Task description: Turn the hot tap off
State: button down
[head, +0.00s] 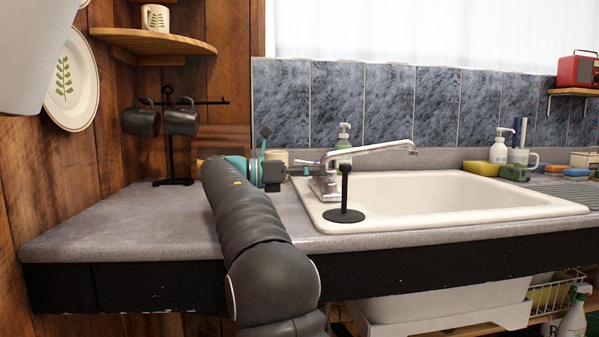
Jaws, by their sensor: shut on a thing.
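I see no clear stream of water under the spout's end. A small lever (307,163) sticks out from the left side of the tap's body. My gripper (291,171) is at this left side, shut on the lever, with my arm coming in from the front left. The fingertips are small and partly hidden, so the exact contact is hard to see.
A black mug stand (170,150) with dark mugs is at left. Sponges (482,168) and a mug line the right rear. The left counter front is clear.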

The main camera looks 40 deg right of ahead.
jog(key=shift+s+d, duration=0.1)
jog(key=shift+d, duration=0.05)
jog(key=c, duration=1.2)
grip_release()
jog(key=shift+s+d+f, duration=0.1)
jog(key=shift+d, duration=0.15)
jog(key=shift+a, duration=0.25)
jog(key=shift+w+a, duration=0.1)
jog(key=shift+w, duration=0.1)
jog(key=v, duration=1.1)
jog(key=shift+w+a, duration=0.2)
jog(key=shift+a, duration=0.1)
